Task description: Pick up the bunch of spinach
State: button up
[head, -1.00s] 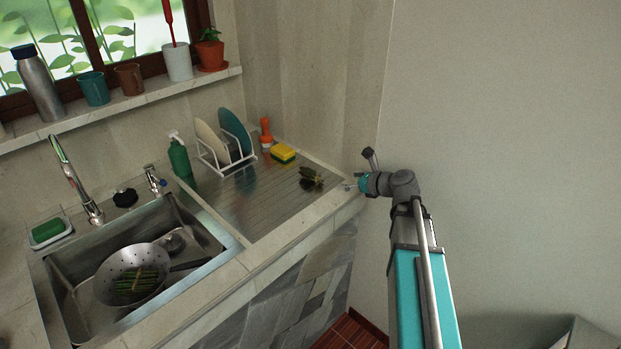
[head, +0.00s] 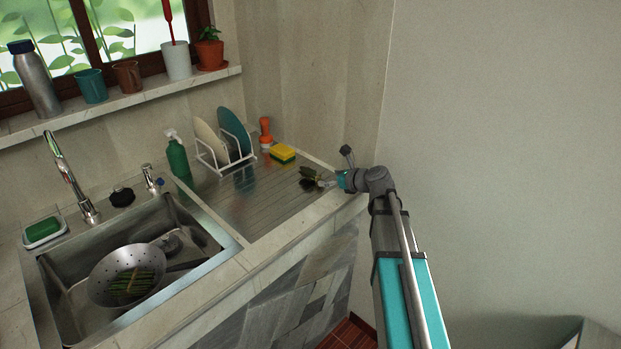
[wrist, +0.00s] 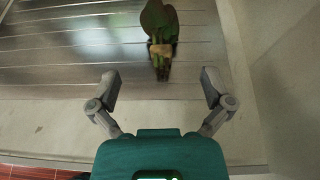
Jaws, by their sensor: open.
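The bunch of spinach (head: 309,178) lies on the right part of the metal drainboard (head: 250,203). In the wrist view the spinach (wrist: 160,32) shows dark green leaves at the top, a tan band around it and stems pointing toward my gripper. My gripper (wrist: 160,82) is open and empty, its two fingers spread wide. The stem ends lie just ahead of the fingertips, roughly centred between them. In the head view my gripper (head: 328,182) is just right of the spinach, at the counter's right end. I cannot tell its exact height above the board.
A yellow sponge (head: 283,153), an orange-handled brush (head: 266,134) and a white dish rack (head: 222,165) with plates stand behind the spinach. A green bottle (head: 178,157) is farther left. The sink (head: 190,262) holds a colander (head: 122,277). A wall is close on the right.

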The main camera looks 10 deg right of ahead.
aim_at(319, 176)
jog(key=shift+b+x, duration=1.05)
jog(key=shift+x, duration=1.55)
jog(key=c, duration=1.1)
jog(key=shift+r, duration=0.15)
jog(key=shift+r+p, duration=0.9)
jog(key=shift+p, duration=0.2)
jog(key=s+a+r+p, duration=0.2)
jog(key=s+r+p, duration=0.1)
jog(key=s, duration=0.1)
jog(key=s+a+r+p, duration=0.2)
jog(key=s+r+p, duration=0.2)
jog(key=s+a+r+p, duration=0.2)
jog(key=s+r+p, duration=0.2)
jog(key=shift+s, duration=0.35)
